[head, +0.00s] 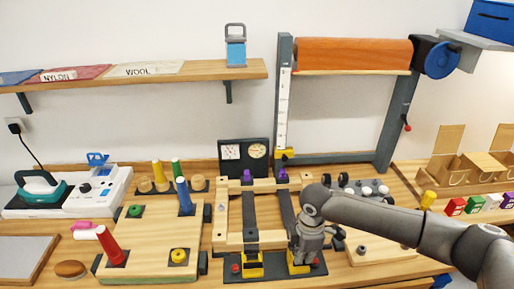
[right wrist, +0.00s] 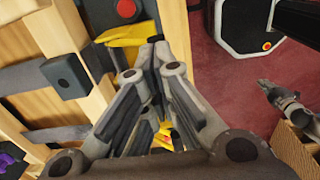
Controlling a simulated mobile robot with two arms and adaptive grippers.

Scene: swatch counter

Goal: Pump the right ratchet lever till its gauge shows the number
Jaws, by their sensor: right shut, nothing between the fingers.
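The right ratchet (head: 301,268), yellow and black, sits at the front of the wooden frame, on the strap's near end. My right gripper (head: 297,254) is shut and empty, pointing down right over it and hiding part of it. I cannot tell whether they touch. In the right wrist view the closed fingers (right wrist: 165,128) stand beside a yellow lever part (right wrist: 130,34). A grey gripper-like part, probably my left gripper (right wrist: 285,104), shows at the right edge.
The left ratchet (head: 253,268) sits close beside the right one. A wooden board with coloured pegs (head: 150,262) is to the left. A tall frame with an orange roll (head: 350,54) rises behind.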

